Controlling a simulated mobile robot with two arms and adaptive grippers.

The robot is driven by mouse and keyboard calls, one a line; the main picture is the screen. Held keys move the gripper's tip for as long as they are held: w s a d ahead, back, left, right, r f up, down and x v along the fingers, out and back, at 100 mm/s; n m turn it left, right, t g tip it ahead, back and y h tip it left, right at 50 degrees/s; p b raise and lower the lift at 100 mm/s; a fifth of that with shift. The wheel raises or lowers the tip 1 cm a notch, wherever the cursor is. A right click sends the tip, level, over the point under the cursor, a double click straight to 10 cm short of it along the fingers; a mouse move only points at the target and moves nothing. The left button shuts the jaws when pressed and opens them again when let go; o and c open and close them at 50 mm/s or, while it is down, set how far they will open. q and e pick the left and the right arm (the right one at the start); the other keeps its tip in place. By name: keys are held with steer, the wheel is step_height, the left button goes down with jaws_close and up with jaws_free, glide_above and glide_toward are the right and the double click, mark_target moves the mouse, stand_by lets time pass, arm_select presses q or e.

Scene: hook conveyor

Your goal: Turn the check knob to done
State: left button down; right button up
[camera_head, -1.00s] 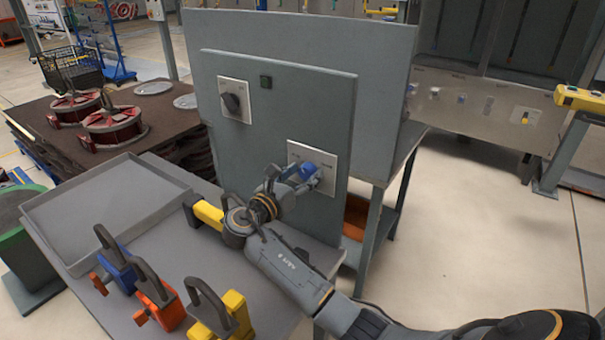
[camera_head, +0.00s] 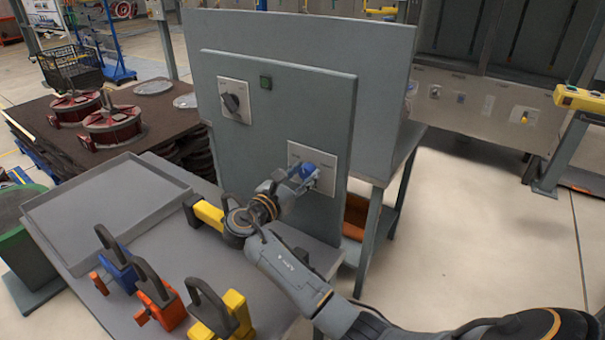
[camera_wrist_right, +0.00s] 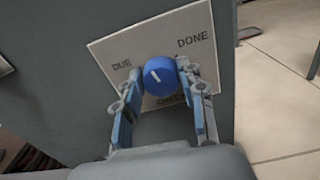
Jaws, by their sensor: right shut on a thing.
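The check knob (camera_head: 304,173) is blue and round, on a white plate (camera_head: 327,158) low on the right of the grey panel. In the right wrist view the knob (camera_wrist_right: 161,75) has a white mark pointing to the upper left, nearer the word DUE than DONE. The plate (camera_wrist_right: 205,22) reads DUE at left, DONE at upper right, and CHECK below, partly covered. My right gripper (camera_wrist_right: 160,85) is shut on the knob, one finger on each side; in the head view the gripper (camera_head: 298,181) partly hides it. My left gripper is not in view.
An empty grey tray (camera_head: 110,205) and several coloured padlock-shaped pieces (camera_head: 155,295) lie on the table. A yellow piece (camera_head: 208,214) is close beside my right arm.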

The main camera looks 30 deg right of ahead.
steer(key=m, duration=0.2)
steer(key=shift+m, duration=0.4)
steer(key=m, duration=0.1)
steer(key=m+b, duration=0.1)
steer(key=m, duration=0.1)
steer(key=shift+s+f+m, duration=0.15)
steer(key=shift+m, duration=0.15)
steer(key=m+b, duration=0.2)
steer(key=m, duration=0.2)
steer(key=shift+f+b, duration=0.1)
steer(key=shift+b, duration=0.3)
steer(key=shift+s+d+m+b, duration=0.1)
steer(key=shift+m+b, duration=1.15)
steer(key=shift+m, duration=0.75)
steer(key=o, duration=1.2)
